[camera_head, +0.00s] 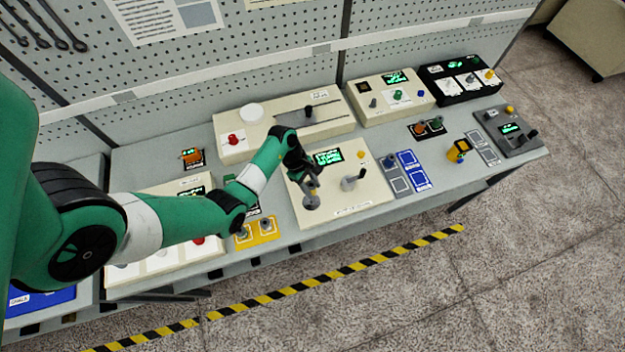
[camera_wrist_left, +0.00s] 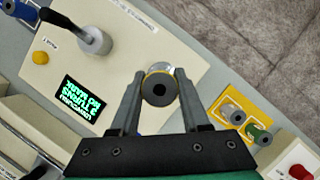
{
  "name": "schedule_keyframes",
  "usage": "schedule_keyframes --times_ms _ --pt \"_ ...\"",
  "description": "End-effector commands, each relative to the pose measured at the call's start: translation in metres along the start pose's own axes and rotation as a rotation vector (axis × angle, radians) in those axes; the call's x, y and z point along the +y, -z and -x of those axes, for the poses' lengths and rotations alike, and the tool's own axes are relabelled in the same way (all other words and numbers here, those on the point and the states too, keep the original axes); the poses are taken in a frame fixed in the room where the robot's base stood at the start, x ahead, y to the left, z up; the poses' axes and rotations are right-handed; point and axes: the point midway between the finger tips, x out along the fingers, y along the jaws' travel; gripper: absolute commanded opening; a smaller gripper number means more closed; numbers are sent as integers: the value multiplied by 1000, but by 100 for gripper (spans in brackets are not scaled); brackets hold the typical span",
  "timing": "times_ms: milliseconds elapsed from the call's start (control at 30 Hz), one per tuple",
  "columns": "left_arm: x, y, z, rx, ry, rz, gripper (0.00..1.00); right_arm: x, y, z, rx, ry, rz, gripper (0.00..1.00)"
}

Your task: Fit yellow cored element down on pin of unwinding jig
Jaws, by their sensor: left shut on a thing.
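The yellow cored element (camera_wrist_left: 147,83) is a round spool with a dark core and a thin yellow rim, seen end-on in the left wrist view. My left gripper (camera_wrist_left: 159,88) is shut on it, one finger on each side. In the head view my left gripper (camera_head: 312,184) is over the front left of the cream unwinding jig (camera_head: 345,205). A grey round mount (camera_head: 311,202) on the jig is just under the gripper. In the wrist view a silvery part (camera_wrist_left: 160,67) shows behind the element. The pin is mostly hidden, and I cannot tell whether the element touches it. My right gripper is out of view.
A grey post with a black-handled crank (camera_head: 352,182) stands on the jig's right, near a lit display (camera_head: 328,157) and a yellow button (camera_head: 361,155). A yellow tray (camera_head: 257,229) with two spools is left of the jig. Blue and grey marked pads (camera_head: 412,170) lie right.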

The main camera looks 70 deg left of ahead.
Motion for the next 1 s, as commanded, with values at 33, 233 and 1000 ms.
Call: schedule_keyframes --times_ms 33,233,1000 --pt "0 0 1 0 0 0 0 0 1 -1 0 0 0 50" --pt "0 4 -8 0 -1 1 0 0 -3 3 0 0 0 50" --pt "0 22 -53 0 -2 0 0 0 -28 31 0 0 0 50"
